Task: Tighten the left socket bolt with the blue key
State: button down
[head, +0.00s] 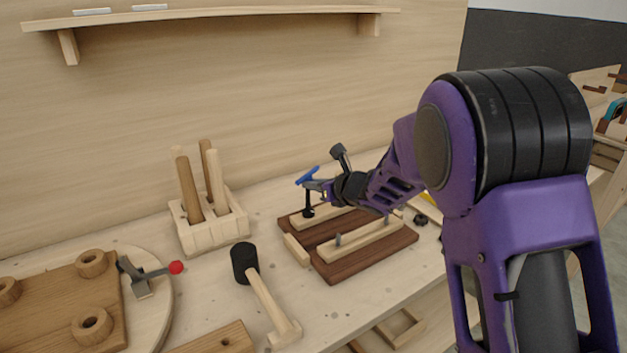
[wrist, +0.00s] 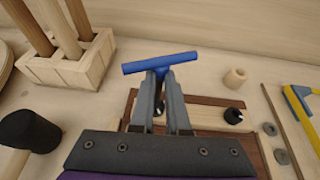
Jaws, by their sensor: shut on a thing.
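The blue key (head: 309,176) is T-shaped, with a blue crossbar on top; its bar also shows in the wrist view (wrist: 160,63). My gripper (head: 320,185) is shut on the key just under the crossbar. A dark shaft runs down from there to a black piece at the left end of the back pale rail on the brown board (head: 345,273). The left socket bolt is mostly hidden by the fingers in the wrist view, and I cannot tell whether the key tip is seated in it. A black socket bolt (wrist: 233,115) stands at the rail's right end.
A mallet (head: 262,290) lies left of the board. A wooden block with upright handles (head: 210,232) stands behind it. A pale ring (wrist: 235,77), grey washers (wrist: 270,129) and a yellow-and-blue tool (wrist: 297,103) lie to the right. A shelf (head: 210,14) is above.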

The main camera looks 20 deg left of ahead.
jog(key=b, duration=0.1)
jog(key=m+t+h+b, duration=0.1)
jog(key=shift+s+a+f+b, duration=0.1)
jog(key=shift+a+f+b, duration=0.05)
jog(key=shift+f+b, duration=0.15)
jog(key=shift+s+a+r+m+t+h+b, duration=0.1)
jog(key=shift+m+t+h+b, duration=0.2)
jog(key=shift+m+b, duration=0.2)
jog(key=shift+a+r+m+t+h+b, duration=0.15)
jog(key=shift+m+t+h+b, duration=0.3)
jog(key=shift+b, duration=1.1)
jog(key=m+h, duration=0.1)
jog(key=m+t+h+p, duration=0.1)
jog(key=m+h, duration=0.1)
jog(key=m+t+h+p, duration=0.1)
jog(key=h, duration=0.1)
jog(key=shift+s+a+m, duration=0.25)
jog(key=shift+a+m, duration=0.05)
jog(key=shift+m, duration=0.05)
jog(key=shift+t+h, duration=0.25)
jog(key=shift+w+d, duration=0.1)
